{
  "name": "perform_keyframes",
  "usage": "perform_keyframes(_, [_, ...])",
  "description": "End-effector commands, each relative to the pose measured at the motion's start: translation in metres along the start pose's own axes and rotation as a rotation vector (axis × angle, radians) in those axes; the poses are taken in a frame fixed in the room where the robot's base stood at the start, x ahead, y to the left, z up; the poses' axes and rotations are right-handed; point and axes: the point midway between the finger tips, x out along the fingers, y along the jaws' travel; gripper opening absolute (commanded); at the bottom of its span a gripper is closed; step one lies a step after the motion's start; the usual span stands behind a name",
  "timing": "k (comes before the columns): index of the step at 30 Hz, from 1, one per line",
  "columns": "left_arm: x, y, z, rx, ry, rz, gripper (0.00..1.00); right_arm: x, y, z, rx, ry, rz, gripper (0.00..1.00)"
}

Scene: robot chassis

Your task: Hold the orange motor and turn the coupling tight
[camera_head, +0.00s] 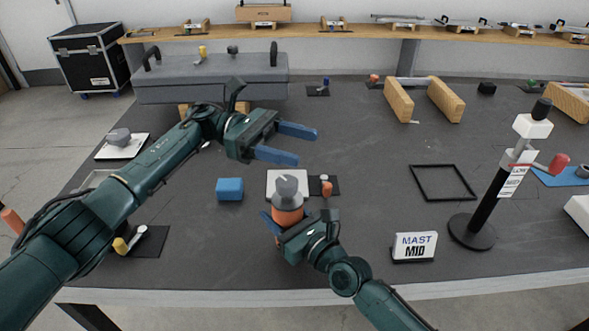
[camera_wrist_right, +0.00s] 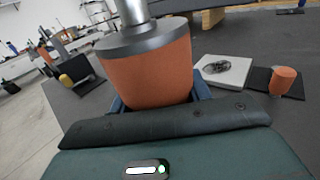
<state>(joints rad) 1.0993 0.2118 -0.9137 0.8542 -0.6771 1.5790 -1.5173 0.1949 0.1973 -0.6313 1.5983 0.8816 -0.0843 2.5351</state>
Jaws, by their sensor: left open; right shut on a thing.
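The orange motor (camera_head: 287,214) stands upright near the front middle of the table, with a grey coupling (camera_head: 287,188) on its top. My right gripper (camera_head: 276,224) is shut on the motor's orange body from the front. In the right wrist view the orange motor (camera_wrist_right: 146,75) sits between my blue fingers, with the grey metal coupling (camera_wrist_right: 130,38) above it, its top cut off by the frame. My left gripper (camera_head: 297,144) is open and empty, above and behind the motor, its blue fingers pointing right.
A blue block (camera_head: 229,189) lies left of the motor. A white plate (camera_head: 272,183) and a small orange part (camera_head: 327,188) on a dark pad are just behind it. A MAST MID sign (camera_head: 414,246) and a black mast stand (camera_head: 486,205) stand to the right. A black frame (camera_head: 442,182) lies beyond the sign.

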Motion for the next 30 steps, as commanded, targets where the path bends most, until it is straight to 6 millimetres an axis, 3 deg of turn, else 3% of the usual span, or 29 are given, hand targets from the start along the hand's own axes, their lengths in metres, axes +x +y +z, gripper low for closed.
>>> perform_keyframes(6, [-0.041, 0.021, -0.038, -0.004, -0.005, 0.396, 0.61, 0.0, -0.001, 0.0, -0.001, 0.0, -0.001, 0.03])
perform_keyframes(11, [-0.079, 0.022, -0.071, -0.015, 0.031, 0.676, 0.61, 0.0, -0.001, 0.0, 0.0, 0.0, -0.001, 0.03])
perform_keyframes(16, [-0.118, -0.014, -0.113, 0.024, 0.192, 0.932, 0.61, 0.0, -0.001, 0.0, 0.0, 0.001, -0.001, 0.03])
perform_keyframes(22, [-0.146, -0.063, -0.127, 0.118, 0.332, 1.147, 0.61, 0.0, 0.0, 0.0, 0.0, 0.001, -0.001, 0.03])
perform_keyframes(26, [-0.138, -0.086, -0.121, 0.15, 0.332, 1.209, 0.61, 0.0, 0.0, 0.0, 0.0, 0.001, 0.0, 0.03])
perform_keyframes(30, [-0.089, -0.097, -0.102, 0.082, 0.173, 1.17, 0.61, 0.0, 0.0, 0.0, 0.0, 0.001, 0.0, 0.03])
